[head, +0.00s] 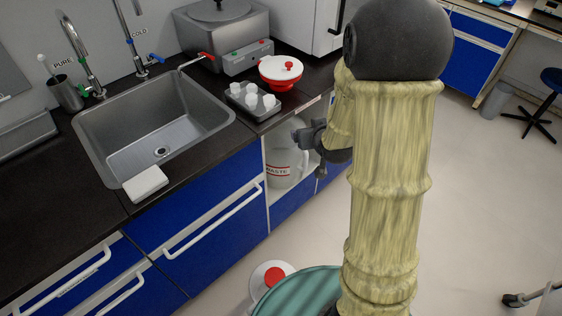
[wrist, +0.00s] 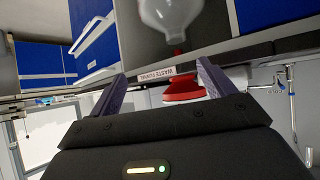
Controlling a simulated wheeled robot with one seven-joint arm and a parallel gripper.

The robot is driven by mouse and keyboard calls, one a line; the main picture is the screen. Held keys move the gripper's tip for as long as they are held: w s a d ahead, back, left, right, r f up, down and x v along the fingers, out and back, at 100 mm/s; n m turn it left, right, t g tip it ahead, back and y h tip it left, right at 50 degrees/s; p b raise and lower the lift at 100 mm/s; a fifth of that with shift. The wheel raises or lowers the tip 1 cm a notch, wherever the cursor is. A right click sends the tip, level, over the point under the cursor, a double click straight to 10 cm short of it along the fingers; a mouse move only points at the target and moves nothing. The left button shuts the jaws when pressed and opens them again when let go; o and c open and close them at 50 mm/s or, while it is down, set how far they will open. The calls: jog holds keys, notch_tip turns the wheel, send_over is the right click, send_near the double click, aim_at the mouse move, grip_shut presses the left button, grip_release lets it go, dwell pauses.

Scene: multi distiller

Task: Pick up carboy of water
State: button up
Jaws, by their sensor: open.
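A clear, pale carboy (head: 286,160) with a label reading "WASTE" stands in an open cabinet bay under the counter. No label naming water is readable on it. In the head view my gripper (head: 308,135) is at the bay's opening, in front and to the right of the carboy's upper part. My arm hides part of the bay. In the wrist view, which is upside down, the clear carboy (wrist: 172,14) lies beyond the fingertips, apart from them. My gripper (wrist: 160,80) is open, with nothing between the fingers.
A red funnel with a white lid (head: 281,70) sits on the counter above the bay. A tray of white cups (head: 250,101) and a sink (head: 155,125) are left of it. A white disc with a red centre (head: 272,277) shows low in front.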

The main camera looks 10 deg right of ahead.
aim_at(289, 135)
jog(key=shift+w+f+n+t+y+b, duration=0.8)
jog(key=shift+w+f+t+y+b, duration=1.75)
jog(key=shift+f+b, duration=5.05)
jog(key=shift+t+h, duration=0.85)
jog(key=w+a, duration=0.1)
jog(key=w, duration=0.3)
jog(key=w+b, duration=0.1)
jog(key=w, duration=0.3)
jog(key=w+a, duration=0.1)
jog(key=w, duration=0.4)
jog(key=shift+a+f+b, duration=0.15)
jog(key=shift+a+b, duration=0.15)
jog(key=shift+b, duration=0.1)
jog(key=shift+w, duration=0.25)
jog(key=shift+w, duration=0.1)
jog(key=w, duration=0.1)
jog(key=w+a+b, duration=0.1)
jog(key=w, duration=0.2)
jog(key=shift+w+a+r+b, duration=0.25)
jog(key=shift+w+b, duration=0.05)
jog(key=shift+w, duration=0.1)
